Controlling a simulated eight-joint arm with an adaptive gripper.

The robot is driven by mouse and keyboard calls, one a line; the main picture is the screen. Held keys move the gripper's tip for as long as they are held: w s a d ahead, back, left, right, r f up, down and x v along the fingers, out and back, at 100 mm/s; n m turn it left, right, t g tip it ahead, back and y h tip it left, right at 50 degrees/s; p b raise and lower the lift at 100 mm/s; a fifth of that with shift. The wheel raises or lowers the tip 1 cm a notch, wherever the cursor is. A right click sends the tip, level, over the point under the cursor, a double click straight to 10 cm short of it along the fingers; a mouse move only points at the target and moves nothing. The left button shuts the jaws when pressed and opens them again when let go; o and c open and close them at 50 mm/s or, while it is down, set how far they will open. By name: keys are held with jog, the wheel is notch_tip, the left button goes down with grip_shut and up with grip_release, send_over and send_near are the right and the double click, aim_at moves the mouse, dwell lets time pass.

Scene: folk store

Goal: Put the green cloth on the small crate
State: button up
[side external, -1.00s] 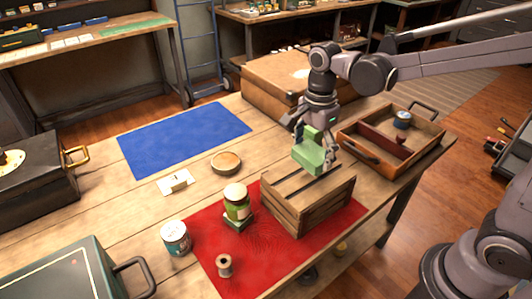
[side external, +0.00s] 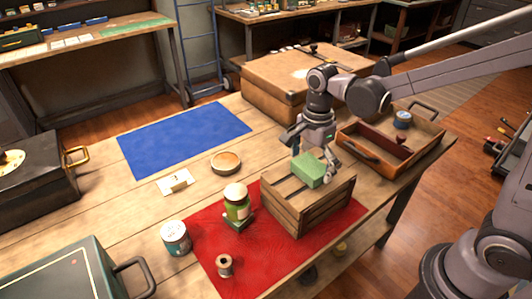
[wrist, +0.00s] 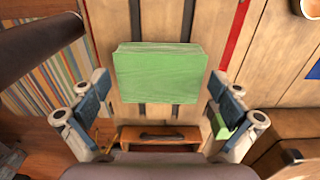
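The green cloth (side external: 310,170) is a thick folded block. It appears to lie on the slatted top of the small wooden crate (side external: 318,212), toward its back side. In the wrist view the cloth (wrist: 160,72) lies over dark gaps in the crate top (wrist: 108,30). My gripper (side external: 315,162) is just above the crate with its fingers spread on both sides of the cloth. In the wrist view my gripper (wrist: 160,92) is open, with visible room between the cloth and each finger. The cloth's underside is hidden.
The crate stands on a red mat (side external: 240,270). A jar (side external: 237,206) on a green block is left of it, with a can (side external: 175,238) and a spool (side external: 224,265). A divided wooden tray (side external: 372,165) is close on the right; a large box (side external: 270,85) stands behind.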

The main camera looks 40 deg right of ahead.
jog(key=shift+r, duration=0.15)
notch_tip(320, 180, up, 12)
jog(key=n+t, duration=0.3)
jog(key=n, duration=0.4)
send_near(311, 165)
jog(key=s+d+r, duration=0.2)
jog(key=s+d+f+n+t, duration=0.3)
jog(key=s+f+n+t, duration=0.1)
jog(key=n, duration=0.7)
jog(key=shift+f, duration=0.45)
